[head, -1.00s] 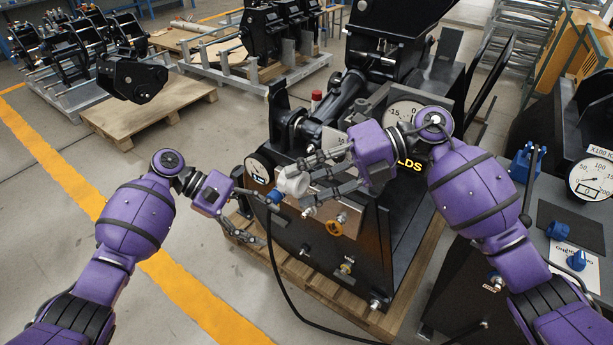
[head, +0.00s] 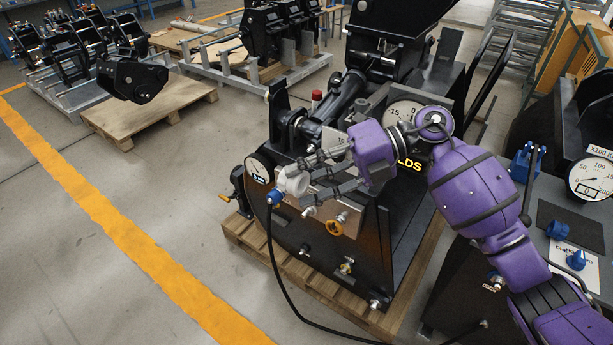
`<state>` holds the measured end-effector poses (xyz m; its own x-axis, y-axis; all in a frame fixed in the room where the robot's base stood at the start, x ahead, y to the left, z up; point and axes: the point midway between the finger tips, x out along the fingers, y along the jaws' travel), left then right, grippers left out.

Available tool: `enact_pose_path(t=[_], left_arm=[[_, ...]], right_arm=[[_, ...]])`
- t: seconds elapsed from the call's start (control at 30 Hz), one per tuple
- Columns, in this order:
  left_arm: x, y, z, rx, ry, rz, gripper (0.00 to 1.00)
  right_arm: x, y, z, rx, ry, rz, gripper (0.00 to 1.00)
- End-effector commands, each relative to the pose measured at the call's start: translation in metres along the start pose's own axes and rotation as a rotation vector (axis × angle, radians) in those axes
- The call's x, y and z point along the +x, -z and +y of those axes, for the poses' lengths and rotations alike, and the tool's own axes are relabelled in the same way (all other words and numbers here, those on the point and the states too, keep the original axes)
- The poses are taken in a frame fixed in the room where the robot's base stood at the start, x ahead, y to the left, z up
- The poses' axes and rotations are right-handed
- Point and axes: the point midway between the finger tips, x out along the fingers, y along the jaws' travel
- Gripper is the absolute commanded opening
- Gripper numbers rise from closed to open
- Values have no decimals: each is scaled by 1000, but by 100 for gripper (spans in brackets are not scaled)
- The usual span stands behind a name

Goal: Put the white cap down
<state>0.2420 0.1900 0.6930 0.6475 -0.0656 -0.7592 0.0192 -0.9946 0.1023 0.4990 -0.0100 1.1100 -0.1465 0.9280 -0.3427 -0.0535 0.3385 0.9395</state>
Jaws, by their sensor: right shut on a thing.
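My right gripper (head: 306,184) comes in from the right, in front of the black machine. It is shut on the white cap (head: 292,182), a small round white piece between its fingers, which hide part of it. A blue coupler (head: 275,196) on the end of a black hose (head: 272,250) shows just below and left of the cap. I cannot tell whether the coupler sits on a machine port. My left gripper is out of view.
The black machine (head: 400,235) with gauges and a yellow ring (head: 334,228) stands on a wooden pallet (head: 300,275). At the right, a dark bench (head: 520,210) carries two blue pieces, one (head: 557,230) behind the other (head: 577,260).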

Motion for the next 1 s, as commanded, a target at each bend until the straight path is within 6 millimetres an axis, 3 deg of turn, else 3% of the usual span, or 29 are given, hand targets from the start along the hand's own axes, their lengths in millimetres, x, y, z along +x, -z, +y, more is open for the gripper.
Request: enact_pose_path(t=[0.13,0.37,0.47,0.57,0.73,1.0], left_arm=[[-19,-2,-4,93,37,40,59],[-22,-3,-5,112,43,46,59],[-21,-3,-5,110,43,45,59],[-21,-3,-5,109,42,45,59],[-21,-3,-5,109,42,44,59],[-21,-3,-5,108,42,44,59]], right_arm=[[0,0,0,0,0,0,9],[0,-7,3,11,1,-38,9],[-4,-17,18,30,2,-103,9],[-20,-24,27,71,2,-211,9],[-61,-18,14,155,3,-423,9],[-119,26,-29,251,3,-667,9]])
